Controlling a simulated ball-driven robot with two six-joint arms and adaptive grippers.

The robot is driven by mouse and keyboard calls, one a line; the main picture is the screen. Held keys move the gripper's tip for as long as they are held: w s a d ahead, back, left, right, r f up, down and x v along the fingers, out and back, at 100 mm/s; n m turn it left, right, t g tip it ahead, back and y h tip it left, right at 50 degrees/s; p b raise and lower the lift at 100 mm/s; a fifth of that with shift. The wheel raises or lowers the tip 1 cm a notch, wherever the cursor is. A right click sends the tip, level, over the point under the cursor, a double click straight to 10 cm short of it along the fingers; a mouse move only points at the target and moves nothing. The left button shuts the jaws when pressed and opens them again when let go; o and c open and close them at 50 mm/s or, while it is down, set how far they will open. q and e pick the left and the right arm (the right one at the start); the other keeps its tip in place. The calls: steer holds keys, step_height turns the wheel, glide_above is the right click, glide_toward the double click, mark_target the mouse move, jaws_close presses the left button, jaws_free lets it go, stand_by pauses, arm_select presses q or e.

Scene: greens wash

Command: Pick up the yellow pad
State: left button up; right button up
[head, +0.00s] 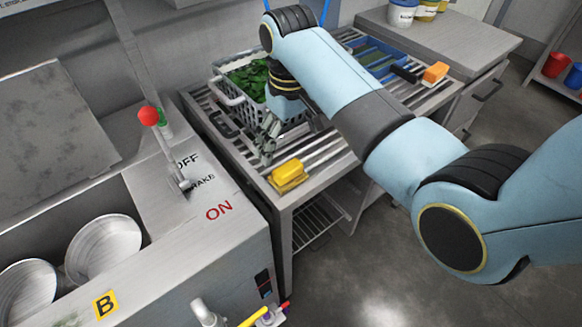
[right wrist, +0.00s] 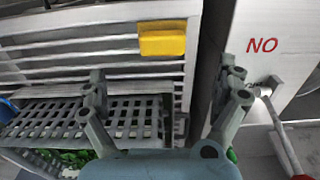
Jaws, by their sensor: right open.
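The yellow pad (head: 287,174) lies on the slatted metal table, near its front corner. It also shows in the right wrist view (right wrist: 162,39), flat on the slats at the upper middle. My right gripper (head: 268,137) points down beside the grey basket, farther back than the pad and apart from it. In the right wrist view its two fingers (right wrist: 165,85) are spread wide with nothing between them. The pad lies beyond the fingertips there. My left gripper is in neither view.
A grey basket (head: 228,92) of greens stands behind my right gripper. An orange pad (head: 435,73) and a blue tray (head: 374,52) are at the table's far right. A lever with a red knob (head: 149,116) rises from the machine at left.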

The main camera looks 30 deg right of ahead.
mark_target(289, 168)
steer(key=f, duration=0.4)
steer(key=shift+s+a, duration=0.2)
steer(key=shift+s, duration=0.05)
step_height(289, 168, down, 6)
steer(key=shift+w+r+b, duration=0.1)
steer(key=shift+b, duration=0.25)
steer(key=c, duration=1.3)
